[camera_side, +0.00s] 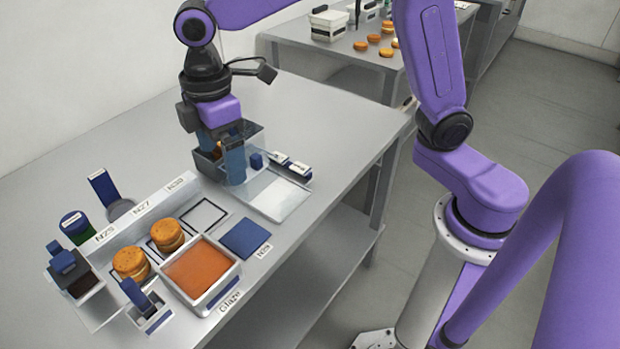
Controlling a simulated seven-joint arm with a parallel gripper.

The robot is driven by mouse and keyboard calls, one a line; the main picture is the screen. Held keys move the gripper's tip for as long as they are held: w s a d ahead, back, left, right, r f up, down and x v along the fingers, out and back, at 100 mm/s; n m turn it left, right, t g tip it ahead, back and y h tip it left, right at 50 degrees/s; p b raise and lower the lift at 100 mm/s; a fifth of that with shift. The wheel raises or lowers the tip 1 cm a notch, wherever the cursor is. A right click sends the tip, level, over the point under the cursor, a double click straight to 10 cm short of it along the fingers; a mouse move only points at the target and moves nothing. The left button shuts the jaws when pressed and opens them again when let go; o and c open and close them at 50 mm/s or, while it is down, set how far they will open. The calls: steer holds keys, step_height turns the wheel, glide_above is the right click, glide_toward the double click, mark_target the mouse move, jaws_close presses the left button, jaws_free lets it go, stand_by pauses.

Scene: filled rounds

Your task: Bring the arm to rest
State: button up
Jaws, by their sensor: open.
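My gripper (236,165) points down over the back right part of the near table (330,122). Its jaws are open. It is at a clear-walled bin (252,132), and the fingers overlap the bin's front side in this view. I cannot tell whether they are inside it or in front of it. A small dark blue block (256,160) shows just right of the fingers. No thing is seen held between the jaws.
A tray of orange glaze (200,270) sits at the front. Filled rounds stand on marked squares, one (131,263) left of the other (167,235). A blue square (245,238) and a white board (279,199) lie right. Another table (340,45) holds several rounds.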

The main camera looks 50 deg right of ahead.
steer(key=s+d+f+m, duration=0.1)
steer(key=s+d+f, duration=0.1)
steer(key=s+d, duration=0.7)
steer(key=s+d+f+m, duration=0.1)
steer(key=s+d+f, duration=0.1)
steer(key=s+d, duration=0.7)
steer(key=s, duration=0.4)
steer(key=shift+w, duration=0.1)
